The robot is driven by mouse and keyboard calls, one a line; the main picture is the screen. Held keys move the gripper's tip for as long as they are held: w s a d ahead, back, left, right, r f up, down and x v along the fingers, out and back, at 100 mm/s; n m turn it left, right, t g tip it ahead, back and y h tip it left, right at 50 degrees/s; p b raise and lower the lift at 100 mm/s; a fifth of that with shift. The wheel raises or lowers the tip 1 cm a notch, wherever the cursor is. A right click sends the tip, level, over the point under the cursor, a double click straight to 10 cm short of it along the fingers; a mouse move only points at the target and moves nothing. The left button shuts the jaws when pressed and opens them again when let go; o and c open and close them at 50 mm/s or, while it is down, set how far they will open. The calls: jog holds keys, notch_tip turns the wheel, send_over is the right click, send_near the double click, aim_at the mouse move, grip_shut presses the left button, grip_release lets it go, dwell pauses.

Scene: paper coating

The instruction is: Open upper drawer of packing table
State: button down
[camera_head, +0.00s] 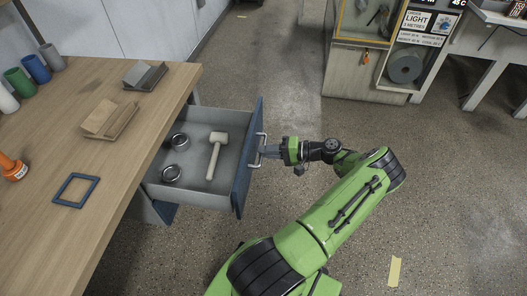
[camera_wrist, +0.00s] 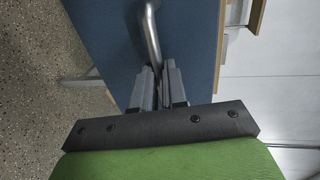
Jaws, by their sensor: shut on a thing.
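The packing table (camera_head: 75,215) with its wooden top stands on the left in the head view. Its upper drawer (camera_head: 192,196) is pulled out to the right and shows its grey inside. The drawer has a blue front (camera_head: 247,165) with a metal bar handle (camera_head: 260,150). My gripper (camera_head: 266,151) is at the handle, outside the drawer front, and is shut on it. In the wrist view the fingers (camera_wrist: 160,85) close around the lower end of the curved handle (camera_wrist: 151,35) against the blue front (camera_wrist: 100,30).
Wooden blocks (camera_head: 108,119), a blue square frame (camera_head: 75,190) and coloured cylinders (camera_head: 36,68) are on the tabletop. A cabinet (camera_head: 352,75) stands at the back. The floor right of my arm is clear.

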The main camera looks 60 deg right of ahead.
dwell(0.3)
jog(key=c, duration=1.2)
grip_release()
jog(key=p+v, duration=0.1)
jog(key=v, duration=1.5)
jog(key=shift+a+f, duration=0.1)
